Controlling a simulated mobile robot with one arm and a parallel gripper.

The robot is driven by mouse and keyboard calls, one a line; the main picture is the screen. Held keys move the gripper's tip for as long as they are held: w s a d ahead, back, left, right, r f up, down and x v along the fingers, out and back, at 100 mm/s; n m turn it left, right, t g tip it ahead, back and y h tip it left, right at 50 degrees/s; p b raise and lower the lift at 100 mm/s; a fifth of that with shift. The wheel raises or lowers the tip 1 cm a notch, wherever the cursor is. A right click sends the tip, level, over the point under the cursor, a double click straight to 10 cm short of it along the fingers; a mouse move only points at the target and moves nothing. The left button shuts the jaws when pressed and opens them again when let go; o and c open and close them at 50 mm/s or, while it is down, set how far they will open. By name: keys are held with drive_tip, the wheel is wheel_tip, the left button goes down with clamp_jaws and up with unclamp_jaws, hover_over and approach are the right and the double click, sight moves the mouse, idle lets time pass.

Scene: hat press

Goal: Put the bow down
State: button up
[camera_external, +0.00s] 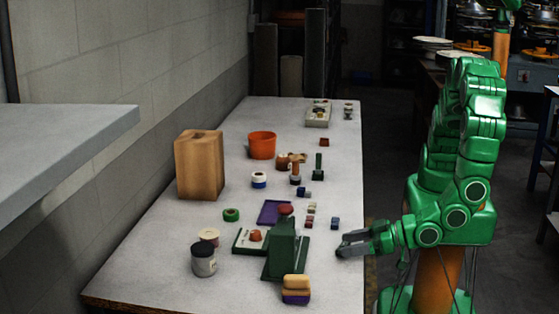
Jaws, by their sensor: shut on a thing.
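My gripper (345,245) is at the right edge of the long table (140,262), low over its top, pointing left. Its grey fingers are shut on the bow, but the bow is too small and dark to make out between them. I cannot tell whether it touches the table.
A yellow and purple block stack (296,289) stands at the front. Small coloured blocks (309,221), a purple tray (272,212), jars (203,260), a wooden box (199,165) and an orange pot (262,145) crowd the table. Bare top lies along its right edge.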

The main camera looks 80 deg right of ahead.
drive_tip(key=shift+f, duration=0.7)
drive_tip(key=shift+f, duration=0.15)
drive_tip(key=o, duration=1)
drive_tip(key=shift+v, duration=2.5)
